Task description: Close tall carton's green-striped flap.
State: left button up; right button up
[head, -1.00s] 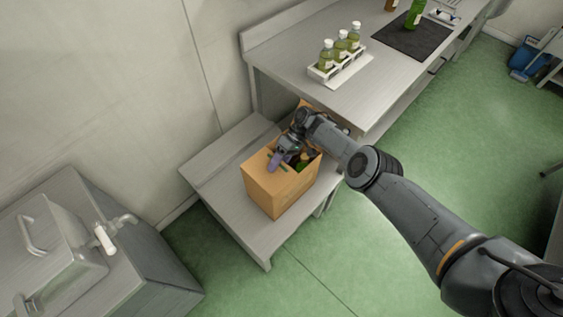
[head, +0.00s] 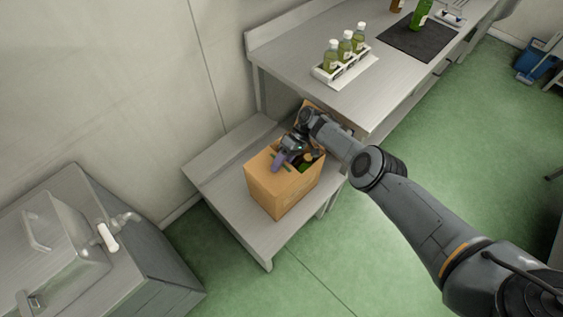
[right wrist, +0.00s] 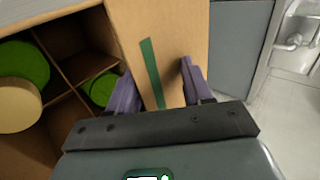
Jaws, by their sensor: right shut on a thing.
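The tall brown carton (head: 279,196) stands upright on the low metal shelf, its top at least partly open. In the right wrist view its inside has cardboard dividers (right wrist: 74,70) and round green tops (right wrist: 100,88). The green-striped flap (right wrist: 160,70) is a tan board with a green stripe, between the purple fingers of my right gripper (right wrist: 158,88). In the head view my right gripper (head: 278,161) is at the carton's top, shut on this flap; the wrist hides part of the opening. My left gripper is not in view.
A low metal shelf (head: 225,165) carries the carton beside the wall. A higher metal counter (head: 375,95) behind it holds a white crate (head: 340,69) of bottles and a dark mat (head: 418,38). A metal cabinet (head: 150,260) stands at left. Green floor is clear at front right.

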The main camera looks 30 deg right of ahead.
jog(key=v, duration=1)
jog(key=shift+d+r, duration=0.15)
jog(key=shift+d, duration=0.2)
jog(key=shift+r, duration=0.1)
